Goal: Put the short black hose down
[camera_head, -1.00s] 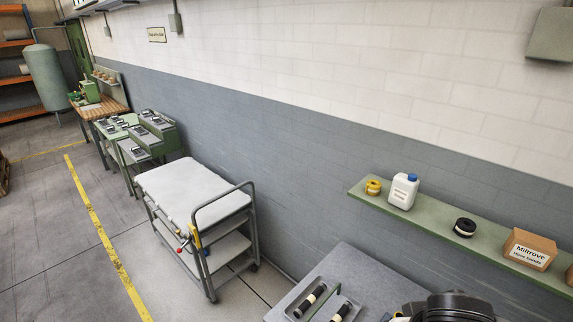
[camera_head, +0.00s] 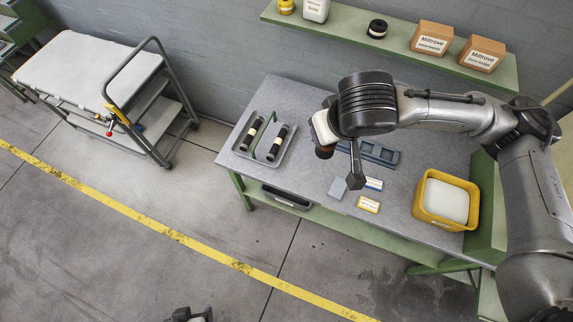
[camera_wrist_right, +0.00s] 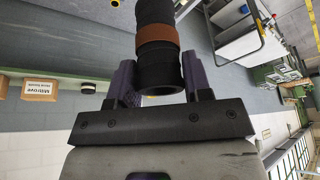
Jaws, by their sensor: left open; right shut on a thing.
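My right gripper (camera_wrist_right: 160,84) is shut on a black hose (camera_wrist_right: 157,52) with a brown-orange band, between its two fingers in the wrist view. In the head view the end of this hose (camera_head: 325,152) shows dark below my right wrist, above the grey workbench (camera_head: 285,190); the wrist hides most of it, and I cannot tell whether it touches anything. A metal tray (camera_head: 240,157) on the bench's left part holds two black hoses with cream bands, either side of a green divider. My left gripper (camera_head: 190,315) is open at the bottom edge, partly cut off, over the floor.
A blue-grey tray (camera_head: 377,152) lies behind and right of the held hose. Small cards, one yellow (camera_head: 369,204), lie at the bench front. A yellow bin (camera_head: 423,207) with white contents stands right. A green wall shelf (camera_head: 400,52) runs behind; a trolley (camera_head: 85,62) stands left.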

